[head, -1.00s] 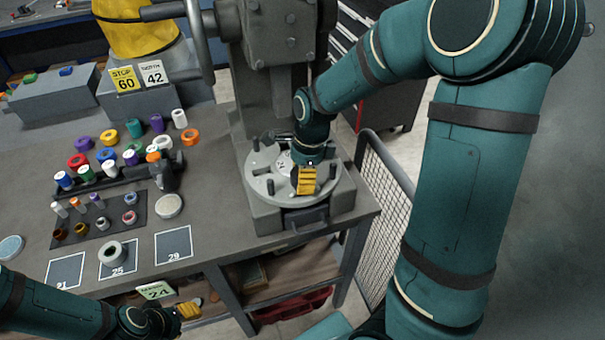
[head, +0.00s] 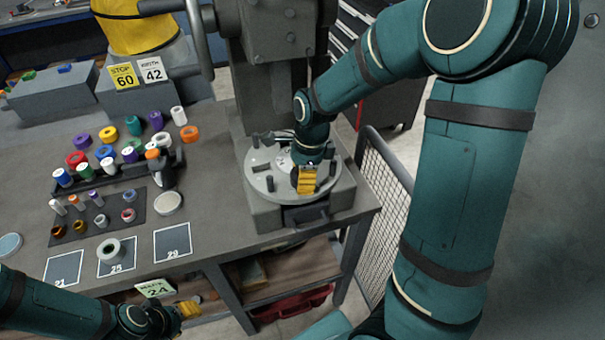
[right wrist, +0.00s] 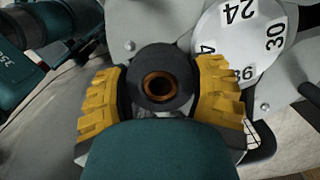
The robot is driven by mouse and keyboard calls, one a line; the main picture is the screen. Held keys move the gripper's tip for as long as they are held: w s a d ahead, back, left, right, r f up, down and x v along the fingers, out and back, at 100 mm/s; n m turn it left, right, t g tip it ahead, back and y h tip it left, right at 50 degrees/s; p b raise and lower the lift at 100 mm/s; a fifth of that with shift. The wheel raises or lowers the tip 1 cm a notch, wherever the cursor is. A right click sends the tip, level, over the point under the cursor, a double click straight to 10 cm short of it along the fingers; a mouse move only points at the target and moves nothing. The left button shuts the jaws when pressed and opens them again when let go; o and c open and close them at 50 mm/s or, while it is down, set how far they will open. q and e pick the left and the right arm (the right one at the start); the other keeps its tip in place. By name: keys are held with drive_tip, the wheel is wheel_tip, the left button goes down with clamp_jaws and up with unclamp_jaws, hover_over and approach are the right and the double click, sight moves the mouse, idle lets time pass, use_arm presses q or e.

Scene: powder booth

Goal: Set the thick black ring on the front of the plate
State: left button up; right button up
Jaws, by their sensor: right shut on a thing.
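The round grey plate (head: 262,183) with short upright pegs sits on the grey machine base at the table's right end. My right gripper (head: 306,180) is over the front right part of the plate, fingers pointing down. In the right wrist view, the thick black ring (right wrist: 150,58) with a copper-brown bore sits between the yellow fingers of my right gripper (right wrist: 160,92), which are shut on it.
A white dial with numbers (right wrist: 236,45) lies on the plate beside the ring. Pegs and the machine's column (head: 270,100) stand close to my right arm. Several coloured spools and a dark mat (head: 85,232) with small parts lie left. A mesh guard (head: 375,190) stands right.

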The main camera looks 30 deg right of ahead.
drive_tip(key=shift+f, duration=0.25)
drive_tip(key=o, duration=1.4)
wheel_tip(320, 180, up, 12)
drive_tip(key=d, duration=0.1)
drive_tip(key=shift+s+d, duration=0.2)
drive_tip(key=shift+s, duration=0.1)
drive_tip(key=shift+f, duration=0.1)
